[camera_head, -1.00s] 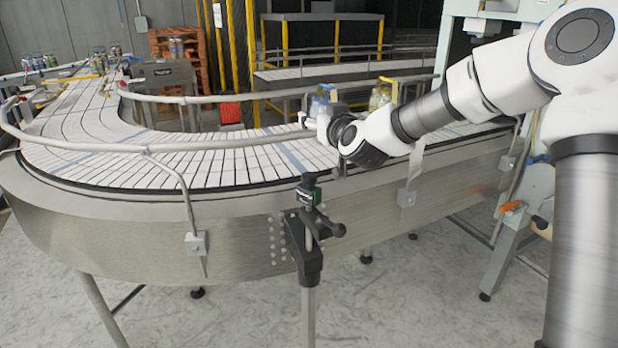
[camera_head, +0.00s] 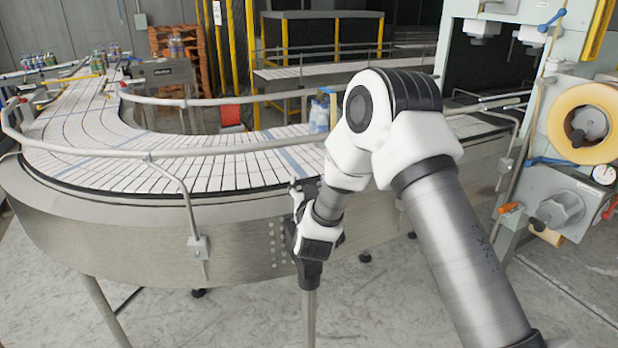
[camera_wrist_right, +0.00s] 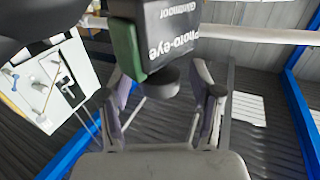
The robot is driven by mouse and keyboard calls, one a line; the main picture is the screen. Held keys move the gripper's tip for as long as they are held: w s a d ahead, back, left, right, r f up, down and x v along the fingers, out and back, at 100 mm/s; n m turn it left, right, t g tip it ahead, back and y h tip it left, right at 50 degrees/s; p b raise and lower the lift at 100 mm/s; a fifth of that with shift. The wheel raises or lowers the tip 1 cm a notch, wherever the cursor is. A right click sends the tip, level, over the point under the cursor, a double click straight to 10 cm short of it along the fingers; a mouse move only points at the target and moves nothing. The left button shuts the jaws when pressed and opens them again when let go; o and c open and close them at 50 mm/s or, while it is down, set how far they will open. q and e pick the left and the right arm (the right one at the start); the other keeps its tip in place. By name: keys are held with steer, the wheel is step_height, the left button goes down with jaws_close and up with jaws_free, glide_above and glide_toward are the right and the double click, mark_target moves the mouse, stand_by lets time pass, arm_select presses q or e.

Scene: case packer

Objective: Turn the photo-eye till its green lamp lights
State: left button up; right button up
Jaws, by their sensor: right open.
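The photo-eye (camera_wrist_right: 170,30) is a dark grey box with its name printed on it and a green face (camera_wrist_right: 128,50) on one side. A dark round knob (camera_wrist_right: 160,84) sits on its near side. My right gripper (camera_wrist_right: 162,105) is open, with one finger on each side below the box and the knob between or just beyond the tips. I see no lit lamp. My left gripper is not in view.
The curved conveyor (camera_head: 150,240) with its guard rail (camera_head: 230,143) runs just behind the stand. Clear bottles (camera_head: 319,115) stand on the belt beside my right arm. A machine with a tape roll (camera_head: 585,122) is at right. Floor in front is free.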

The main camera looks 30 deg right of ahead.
steer(key=shift+w, duration=0.1)
steer(key=c, duration=1.2)
steer(key=shift+o, duration=0.2)
steer(key=shift+a+m+g+h+b, duration=0.1)
steer(key=shift+m+g+h+b, duration=0.75)
steer(key=shift+h, duration=0.35)
steer(key=shift+m+g+h+b, duration=0.3)
steer(key=shift+m+g+h, duration=0.55)
steer(key=shift+h, duration=0.05)
steer(key=shift+r+m+g+h, duration=0.1)
steer(key=shift+m+g+h, duration=0.4)
steer(key=shift+g, duration=0.1)
steer(key=o, duration=1.1)
steer(key=shift+o, duration=0.3)
